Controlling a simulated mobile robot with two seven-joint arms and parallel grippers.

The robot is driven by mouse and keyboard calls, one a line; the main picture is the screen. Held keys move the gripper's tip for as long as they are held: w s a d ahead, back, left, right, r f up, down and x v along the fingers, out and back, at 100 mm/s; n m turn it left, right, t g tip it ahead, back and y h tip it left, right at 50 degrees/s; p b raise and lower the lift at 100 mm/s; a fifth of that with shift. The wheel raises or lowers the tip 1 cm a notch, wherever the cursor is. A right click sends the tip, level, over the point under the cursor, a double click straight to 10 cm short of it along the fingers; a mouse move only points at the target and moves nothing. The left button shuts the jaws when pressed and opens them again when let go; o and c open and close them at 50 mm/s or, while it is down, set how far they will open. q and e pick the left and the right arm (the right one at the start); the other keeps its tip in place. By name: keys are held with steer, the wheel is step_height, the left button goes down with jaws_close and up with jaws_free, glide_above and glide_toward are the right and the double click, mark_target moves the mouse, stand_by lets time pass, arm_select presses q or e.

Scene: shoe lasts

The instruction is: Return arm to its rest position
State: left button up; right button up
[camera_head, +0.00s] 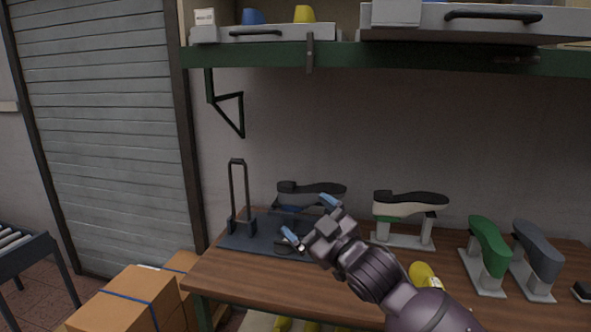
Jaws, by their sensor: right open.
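My right gripper (311,219) reaches in from the lower right and is held over the workbench. Its two blue-tipped fingers are apart with nothing visible between them. It is in front of a dark base plate (240,243) that carries a grey and black shoe last (312,188) on a blue support. The gripper hides part of this plate and support. I cannot tell whether the fingers touch them. My left gripper is not in view.
A dark upright frame (238,190) stands at the plate's left. Right of my arm are a white-green-black last (409,204), a green last (489,246), a grey last (538,250) and a yellow object (421,272). A green-edged shelf (420,56) hangs above; cardboard boxes (125,300) are lower left.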

steer(key=s+d+f+m+h, duration=0.5)
steer(key=d+f, duration=0.4)
steer(key=f, duration=0.3)
steer(key=s+d+f+m+h, duration=0.4)
steer(key=s+d+f, duration=0.2)
steer(key=d+f, duration=0.5)
steer(key=s+d+f+m+g+h, duration=0.1)
steer(key=s+d+f+g, duration=0.1)
steer(key=s+f, duration=0.6)
steer(key=s+d+f+m+g+h+b, duration=0.1)
steer(key=s+d+f+m+g+h, duration=0.1)
steer(key=s+f, duration=0.7)
steer(key=shift+s+d, duration=0.5)
steer(key=shift+s, duration=0.55)
